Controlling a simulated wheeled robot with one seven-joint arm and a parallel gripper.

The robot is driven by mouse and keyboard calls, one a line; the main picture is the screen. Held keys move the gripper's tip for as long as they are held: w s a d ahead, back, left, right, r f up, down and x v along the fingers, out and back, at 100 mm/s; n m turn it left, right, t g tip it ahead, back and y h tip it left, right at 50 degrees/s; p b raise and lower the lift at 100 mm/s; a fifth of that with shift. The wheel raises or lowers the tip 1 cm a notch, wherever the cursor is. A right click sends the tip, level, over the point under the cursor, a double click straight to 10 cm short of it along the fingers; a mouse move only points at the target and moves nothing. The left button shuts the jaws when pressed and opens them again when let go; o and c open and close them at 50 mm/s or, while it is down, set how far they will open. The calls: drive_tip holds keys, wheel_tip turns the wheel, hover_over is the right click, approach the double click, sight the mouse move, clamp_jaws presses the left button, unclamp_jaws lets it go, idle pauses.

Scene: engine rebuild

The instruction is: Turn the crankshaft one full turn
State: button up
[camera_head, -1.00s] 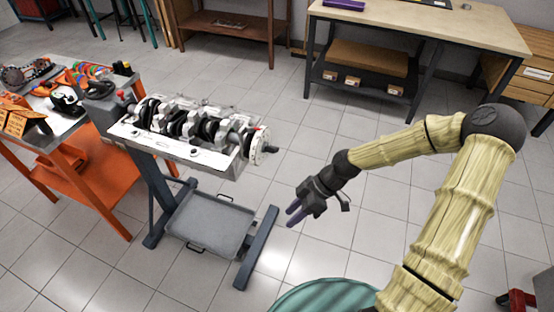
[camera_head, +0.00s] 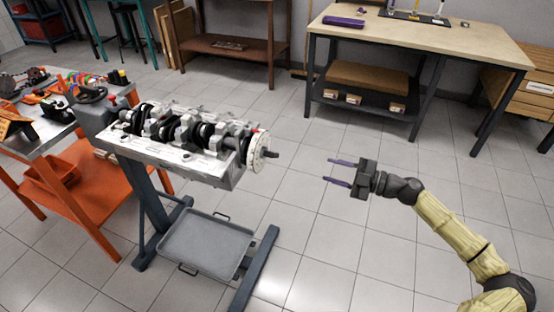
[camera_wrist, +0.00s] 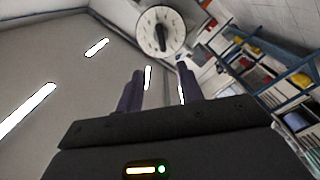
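The crankshaft (camera_head: 205,135) lies in the grey engine block (camera_head: 170,157) on a stand, left of centre in the head view. Its right end carries a round pale disc (camera_head: 257,152) with a dark stub at the centre and a red mark near the top edge. The disc also shows at the top of the wrist view (camera_wrist: 160,31), with small marks around its face. My gripper (camera_head: 333,171) is to the right of the disc, apart from it, with its purple fingers pointing left towards it. The fingers are spread with nothing between them; they also show in the wrist view (camera_wrist: 160,88).
A grey drip tray (camera_head: 205,247) sits low on the stand's base. An orange cart (camera_head: 95,190) with tools stands at the left. A wooden workbench (camera_head: 440,35) stands at the back right. Open tiled floor lies between the disc and my gripper.

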sight(277, 156)
drive_tip(key=p+x, duration=0.2)
drive_tip(key=x, duration=1.5)
drive_tip(key=shift+a+f, duration=0.1)
drive_tip(key=shift+a, duration=0.2)
clamp_jaws()
